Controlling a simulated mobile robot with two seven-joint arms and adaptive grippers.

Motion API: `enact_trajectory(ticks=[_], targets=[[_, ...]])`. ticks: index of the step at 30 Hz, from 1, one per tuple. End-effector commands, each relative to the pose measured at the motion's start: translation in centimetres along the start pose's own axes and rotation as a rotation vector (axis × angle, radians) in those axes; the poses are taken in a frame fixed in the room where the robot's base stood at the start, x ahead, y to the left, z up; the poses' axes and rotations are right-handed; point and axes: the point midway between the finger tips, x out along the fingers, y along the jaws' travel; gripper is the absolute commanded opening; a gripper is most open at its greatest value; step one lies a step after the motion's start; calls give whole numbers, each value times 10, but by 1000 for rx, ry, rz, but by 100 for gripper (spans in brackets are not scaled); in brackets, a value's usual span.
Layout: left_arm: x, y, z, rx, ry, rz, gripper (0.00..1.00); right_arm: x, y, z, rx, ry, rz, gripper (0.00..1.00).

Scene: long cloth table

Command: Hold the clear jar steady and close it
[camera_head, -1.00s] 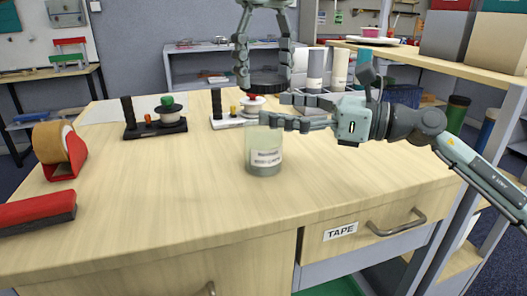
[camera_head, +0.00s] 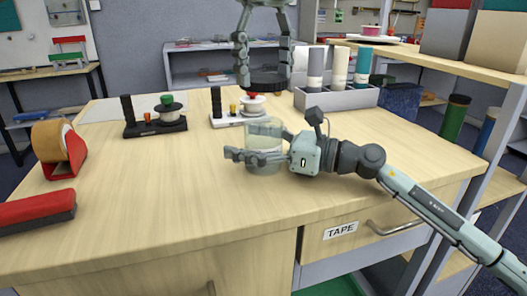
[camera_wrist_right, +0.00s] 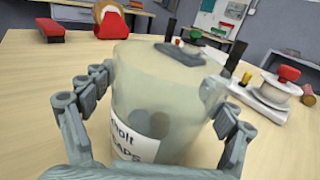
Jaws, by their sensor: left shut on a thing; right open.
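The clear jar (camera_head: 264,138) stands upright on the table, its top uncovered. It fills the middle of the right wrist view (camera_wrist_right: 165,85), with a white printed label low on its side. My left gripper (camera_head: 264,76) points down and is shut on a dark round lid (camera_head: 268,84), held level above the jar with a gap between. My right gripper (camera_head: 258,157) is low at the jar, open, with a finger on each side of it. In the right wrist view the fingers (camera_wrist_right: 158,100) flank the jar; I cannot tell whether they touch it.
Behind the jar stand a white base with a red-knobbed spool (camera_head: 253,106) and a black base with a green-knobbed one (camera_head: 167,108). A grey tray (camera_head: 335,99) holds several cylinders. A tape dispenser (camera_head: 60,150) and a red block (camera_head: 36,208) are at left.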

Motion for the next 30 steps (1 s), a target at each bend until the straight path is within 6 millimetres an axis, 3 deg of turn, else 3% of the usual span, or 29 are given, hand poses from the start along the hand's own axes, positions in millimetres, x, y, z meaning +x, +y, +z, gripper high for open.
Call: enact_trajectory(ticks=[12, 30], targets=[[0, 0, 0, 0, 0, 0, 57, 6, 0, 0, -1, 0, 0, 84], [0, 0, 0, 0, 0, 0, 57, 6, 0, 0, -1, 0, -1, 10]])
